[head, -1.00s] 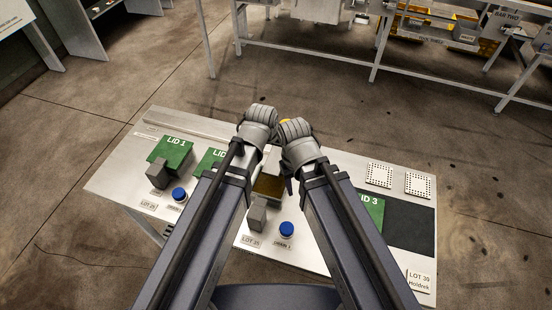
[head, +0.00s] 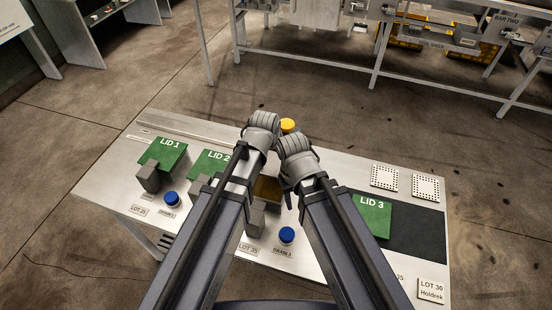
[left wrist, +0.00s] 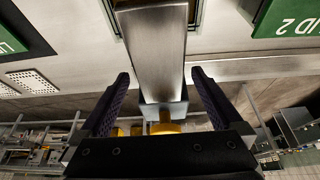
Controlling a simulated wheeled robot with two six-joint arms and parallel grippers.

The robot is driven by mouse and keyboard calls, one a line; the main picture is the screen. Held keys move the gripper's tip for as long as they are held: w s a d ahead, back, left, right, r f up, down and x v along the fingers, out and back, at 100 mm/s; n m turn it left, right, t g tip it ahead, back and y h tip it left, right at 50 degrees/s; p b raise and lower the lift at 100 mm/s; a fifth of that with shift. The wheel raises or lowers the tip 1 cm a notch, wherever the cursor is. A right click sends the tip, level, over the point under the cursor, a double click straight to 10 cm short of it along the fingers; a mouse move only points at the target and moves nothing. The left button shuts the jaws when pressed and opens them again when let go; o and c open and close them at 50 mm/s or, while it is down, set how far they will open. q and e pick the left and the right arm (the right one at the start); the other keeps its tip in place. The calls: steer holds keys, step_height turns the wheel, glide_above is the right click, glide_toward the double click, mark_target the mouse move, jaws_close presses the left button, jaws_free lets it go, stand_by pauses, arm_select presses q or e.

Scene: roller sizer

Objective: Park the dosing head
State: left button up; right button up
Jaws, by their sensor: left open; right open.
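In the left wrist view a long steel body (left wrist: 152,50), which looks like the dosing head, runs between the fingers of my open left gripper (left wrist: 158,88). A gap shows on each side of it. A yellow round part (left wrist: 165,128) is at its end. A yellow cap (head: 288,125) shows in the head view just beyond my wrists. My left gripper (head: 262,128) hides most of what lies under it. My right gripper (head: 294,165) is open close beside it, its fingers mostly hidden behind its wrist.
The steel bench carries green plates LID 1 (head: 163,153), LID 2 (head: 208,163) and LID 3 (head: 373,215). Blue knobs (head: 171,199) (head: 287,235) and grey blocks (head: 148,178) stand near the front edge. White perforated plates (head: 384,177) lie at right. Open floor surrounds the bench.

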arm_select(q)
jaws_close()
stand_by(0.9)
